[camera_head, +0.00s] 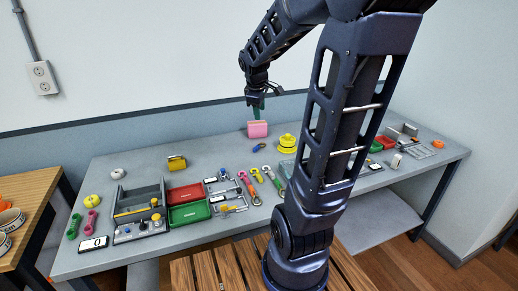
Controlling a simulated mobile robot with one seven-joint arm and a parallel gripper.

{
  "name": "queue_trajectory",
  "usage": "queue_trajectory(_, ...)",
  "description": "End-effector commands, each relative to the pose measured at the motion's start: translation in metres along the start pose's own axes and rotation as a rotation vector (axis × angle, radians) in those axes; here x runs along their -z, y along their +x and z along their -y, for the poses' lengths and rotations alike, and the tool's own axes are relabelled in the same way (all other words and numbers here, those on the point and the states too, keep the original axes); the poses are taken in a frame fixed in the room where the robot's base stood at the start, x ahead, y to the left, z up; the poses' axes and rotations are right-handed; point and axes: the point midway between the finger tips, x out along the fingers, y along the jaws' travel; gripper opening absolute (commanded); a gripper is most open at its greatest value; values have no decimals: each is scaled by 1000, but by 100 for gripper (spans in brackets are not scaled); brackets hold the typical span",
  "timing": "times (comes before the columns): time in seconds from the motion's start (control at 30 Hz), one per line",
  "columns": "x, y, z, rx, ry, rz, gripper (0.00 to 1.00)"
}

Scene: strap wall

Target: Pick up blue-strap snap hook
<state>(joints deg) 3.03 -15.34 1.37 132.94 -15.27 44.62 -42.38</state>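My gripper (259,104) hangs over the back of the grey table, just above a pink block (258,130). Its fingers look dark teal and small, and I cannot tell whether they are open or shut or touch the block. A small blue piece (259,147) lies flat on the table just in front of the pink block. It may be the blue-strap snap hook, but it is too small to tell. Another small blue piece (223,173) sits at a grey rack (226,187) further left and nearer.
A yellow stacked item (287,143) stands right of the blue piece. Red (185,193) and green (189,213) trays and a grey organizer (141,197) fill the left. My arm hides part of the right side.

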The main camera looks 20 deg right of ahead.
Motion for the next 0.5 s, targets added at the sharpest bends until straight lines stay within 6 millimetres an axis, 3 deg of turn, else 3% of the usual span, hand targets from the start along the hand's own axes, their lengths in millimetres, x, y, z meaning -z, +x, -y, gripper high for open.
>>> queue_trajectory(0.5, 52, 120, -81, 14, -655, 90, 40)
